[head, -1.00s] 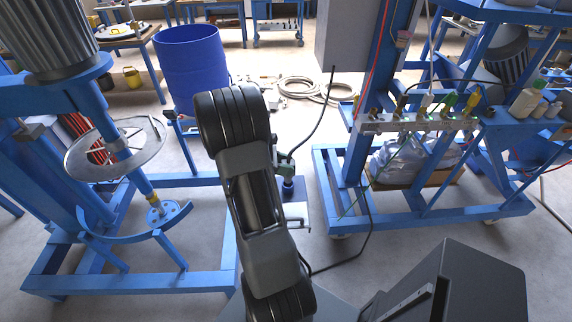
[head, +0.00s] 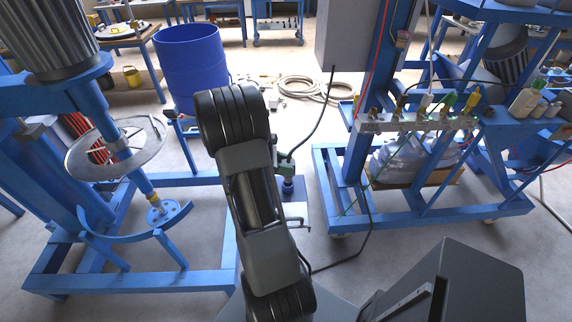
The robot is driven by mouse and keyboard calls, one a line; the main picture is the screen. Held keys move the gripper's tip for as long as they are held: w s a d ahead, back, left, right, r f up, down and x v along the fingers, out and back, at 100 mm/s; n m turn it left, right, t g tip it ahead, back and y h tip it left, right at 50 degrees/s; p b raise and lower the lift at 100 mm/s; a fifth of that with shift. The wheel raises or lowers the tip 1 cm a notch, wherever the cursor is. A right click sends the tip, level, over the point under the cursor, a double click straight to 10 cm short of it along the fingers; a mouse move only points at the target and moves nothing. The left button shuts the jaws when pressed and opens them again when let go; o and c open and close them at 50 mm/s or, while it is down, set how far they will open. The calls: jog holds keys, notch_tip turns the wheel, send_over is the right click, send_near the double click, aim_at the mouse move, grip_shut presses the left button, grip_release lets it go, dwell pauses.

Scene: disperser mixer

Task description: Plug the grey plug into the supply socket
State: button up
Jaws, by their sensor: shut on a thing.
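My gripper is not visible; the dark arm link in the middle of the head view covers the area where it may be. I cannot make out the grey plug or the supply socket. A black cable (head: 322,118) hangs from the underside of a grey box and runs down toward a green fitting (head: 285,160) beside my arm. Another black cable (head: 366,225) drops from the blue frame on the right, loops over the floor and passes behind my arm.
A blue mixer stand (head: 160,280) with a round guard (head: 85,165) stands at left. A blue barrel (head: 192,70) is behind it. The blue wheeled frame (head: 430,222) at right carries a row of valves (head: 420,122). Coiled hose (head: 300,90) lies on the floor behind.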

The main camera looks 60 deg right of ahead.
jog(key=shift+f+b, duration=1.3)
jog(key=shift+f, duration=0.75)
jog(key=o, duration=1.1)
jog(key=b+v, duration=0.1)
jog(key=v, duration=1.3)
jog(key=shift+d+f, duration=0.1)
